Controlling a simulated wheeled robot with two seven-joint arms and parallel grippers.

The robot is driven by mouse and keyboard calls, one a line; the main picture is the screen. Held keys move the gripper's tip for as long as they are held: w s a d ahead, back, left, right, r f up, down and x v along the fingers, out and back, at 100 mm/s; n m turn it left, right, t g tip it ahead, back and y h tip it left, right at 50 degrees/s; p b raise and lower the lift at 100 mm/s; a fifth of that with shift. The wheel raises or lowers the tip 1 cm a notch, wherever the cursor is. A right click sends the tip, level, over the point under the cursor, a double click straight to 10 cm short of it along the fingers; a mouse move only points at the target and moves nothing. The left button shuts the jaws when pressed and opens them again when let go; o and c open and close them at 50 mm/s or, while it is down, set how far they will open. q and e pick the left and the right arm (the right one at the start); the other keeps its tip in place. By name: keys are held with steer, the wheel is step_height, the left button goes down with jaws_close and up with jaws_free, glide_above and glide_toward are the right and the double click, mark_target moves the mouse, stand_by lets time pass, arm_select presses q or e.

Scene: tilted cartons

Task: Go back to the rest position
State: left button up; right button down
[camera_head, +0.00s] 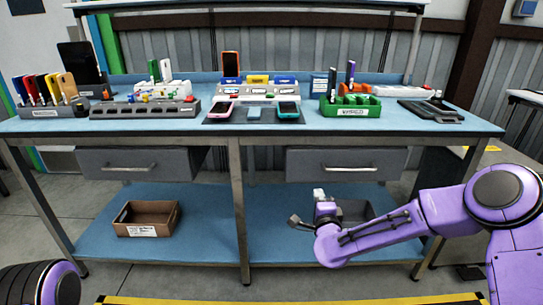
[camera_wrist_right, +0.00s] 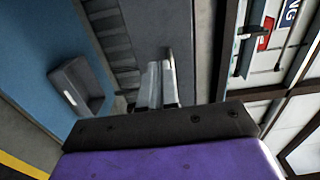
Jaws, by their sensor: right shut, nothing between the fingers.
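My right arm reaches in from the right in the head view, low in front of the workbench. My right gripper (camera_head: 319,194) is shut and empty, in front of the lower shelf. In the right wrist view its two pale fingers (camera_wrist_right: 163,82) are together with nothing between them. At the bottom left of the head view only a purple and dark part of my left arm shows. My left gripper is out of view.
The workbench (camera_head: 165,126) carries phones, holders and trays. A brown carton (camera_head: 147,218) sits on the blue lower shelf (camera_head: 205,225). A grey carton (camera_head: 355,210), partly hidden by my right arm, also shows in the wrist view (camera_wrist_right: 84,86). Two drawers hang under the top.

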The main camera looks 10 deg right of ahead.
steer(key=s+a+f+n+g+y, duration=0.1)
steer(key=s+f+n+g, duration=0.1)
steer(key=s+f+n, duration=0.3)
steer(key=s+a+f+n+g+y, duration=0.1)
steer(key=s+a+f+g, duration=0.15)
steer(key=f, duration=0.45)
steer(key=s+d+f+n+g, duration=0.1)
steer(key=s+f+n+g, duration=0.2)
steer(key=s+f, duration=0.65)
steer(key=s+d+f+n+g, duration=0.2)
steer(key=s+f+g, duration=0.3)
steer(key=s, duration=0.7)
steer(key=s+d+f+n+g+h, duration=0.1)
steer(key=s+d+f, duration=0.1)
steer(key=s, duration=0.5)
steer(key=s+d+f+n+g+h, duration=0.1)
steer(key=s+f, duration=0.1)
steer(key=s, duration=0.4)
step_height(320, 180, up, 13)
steer(key=s+p, duration=0.1)
steer(key=p, duration=1.2)
steer(key=shift+f+n, duration=0.2)
steer(key=shift+n, duration=0.1)
